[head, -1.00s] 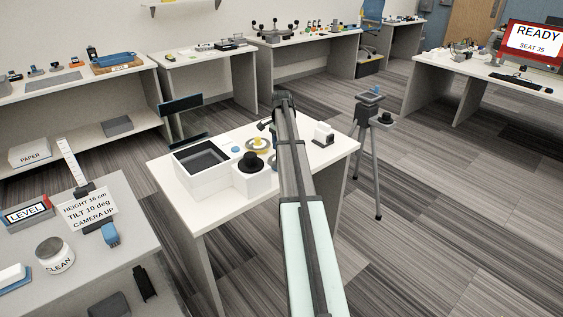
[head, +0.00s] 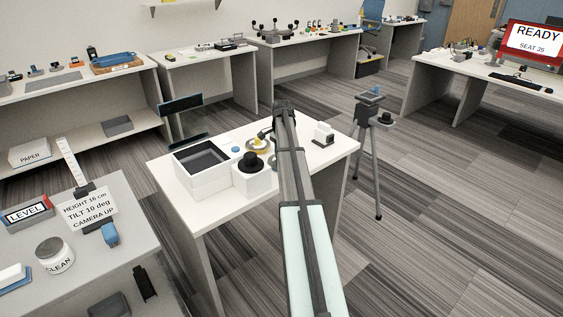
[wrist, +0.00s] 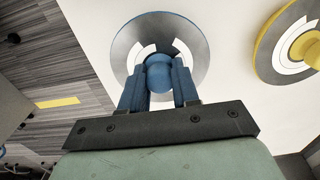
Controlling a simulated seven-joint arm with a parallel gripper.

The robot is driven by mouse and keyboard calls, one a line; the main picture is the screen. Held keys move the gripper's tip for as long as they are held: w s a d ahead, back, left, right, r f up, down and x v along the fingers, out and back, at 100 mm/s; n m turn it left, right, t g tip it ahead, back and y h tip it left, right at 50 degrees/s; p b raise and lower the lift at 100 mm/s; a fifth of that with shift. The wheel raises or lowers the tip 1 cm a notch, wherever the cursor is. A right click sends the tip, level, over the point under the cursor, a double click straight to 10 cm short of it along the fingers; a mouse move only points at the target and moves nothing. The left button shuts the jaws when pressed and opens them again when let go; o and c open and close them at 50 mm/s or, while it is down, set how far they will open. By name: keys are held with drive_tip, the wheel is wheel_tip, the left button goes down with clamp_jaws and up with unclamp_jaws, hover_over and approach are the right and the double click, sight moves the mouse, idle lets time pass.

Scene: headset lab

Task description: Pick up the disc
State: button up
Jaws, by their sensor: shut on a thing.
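In the wrist view, a round grey disc (wrist: 200,52) with white markings, a thin blue edge and a blue centre knob (wrist: 159,72) lies flat below my gripper. My gripper (wrist: 160,92) has its two blue fingers shut on that knob, one on each side. A second disc, yellow with a white ring (wrist: 268,50), is to the right in the wrist view. The yellow disc (head: 257,146) also shows on the white table in the head view. There my arm hides most of the gripped disc and the fingers.
The white table (head: 215,207) also holds a white box with a dark recess (head: 184,172), a white block (head: 256,184) with a black round top, and a small white device (head: 323,133) at right. A tripod (head: 377,160) stands beside the table.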

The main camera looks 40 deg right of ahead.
clamp_jaws()
